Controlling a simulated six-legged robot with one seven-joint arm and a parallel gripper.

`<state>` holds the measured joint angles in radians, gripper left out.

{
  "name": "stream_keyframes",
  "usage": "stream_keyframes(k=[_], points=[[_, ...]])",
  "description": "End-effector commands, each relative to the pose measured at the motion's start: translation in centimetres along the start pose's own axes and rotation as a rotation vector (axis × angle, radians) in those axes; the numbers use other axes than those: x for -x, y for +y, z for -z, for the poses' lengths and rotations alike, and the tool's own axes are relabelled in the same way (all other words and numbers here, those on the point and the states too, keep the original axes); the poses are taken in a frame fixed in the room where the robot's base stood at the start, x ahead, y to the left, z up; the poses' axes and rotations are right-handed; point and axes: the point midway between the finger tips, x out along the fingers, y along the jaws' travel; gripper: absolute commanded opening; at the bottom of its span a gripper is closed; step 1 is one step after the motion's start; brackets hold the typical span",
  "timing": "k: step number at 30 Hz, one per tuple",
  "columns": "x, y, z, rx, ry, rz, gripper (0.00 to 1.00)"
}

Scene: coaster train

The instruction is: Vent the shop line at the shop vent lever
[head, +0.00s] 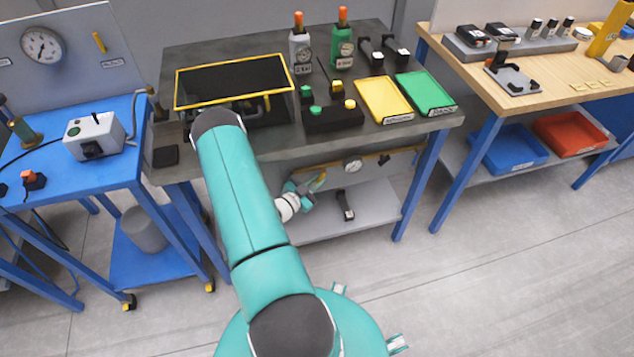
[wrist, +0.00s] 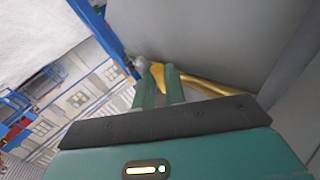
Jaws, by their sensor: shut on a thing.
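My gripper (head: 314,184) is low in front of the grey panel (head: 374,165) under the dark workbench, left of a round gauge (head: 352,166). In the wrist view, my gripper's two green fingers (wrist: 160,86) are shut on a yellow lever (wrist: 157,72). A yellow bar or pipe (wrist: 205,86) runs from there to the right along a grey surface. A bit of yellow shows at the fingertips in the head view too. No label is readable on this lever. Its far end and pivot are partly hidden by the fingers.
Below the panel is a grey shelf (head: 365,212) with a black tool (head: 345,205) on it. A blue bench leg (head: 414,190) stands to the right. The benchtop above holds a yellow tray (head: 383,101) and a green tray (head: 424,95). The floor at right is clear.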

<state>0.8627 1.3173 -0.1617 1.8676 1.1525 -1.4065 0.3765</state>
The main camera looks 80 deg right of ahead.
Motion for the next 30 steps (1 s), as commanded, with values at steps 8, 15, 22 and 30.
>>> stream_keyframes(k=[8,15,22,30], points=[[0.4,-0.5,0.6,-0.082,-0.132,-0.033,0.00],[0.8,-0.8,1.1,-0.170,-0.275,-0.071,0.00],[0.9,-1.0,1.5,-0.233,-0.377,-0.097,0.00],[1.1,-1.0,1.6,-0.262,-0.427,-0.110,0.00]])
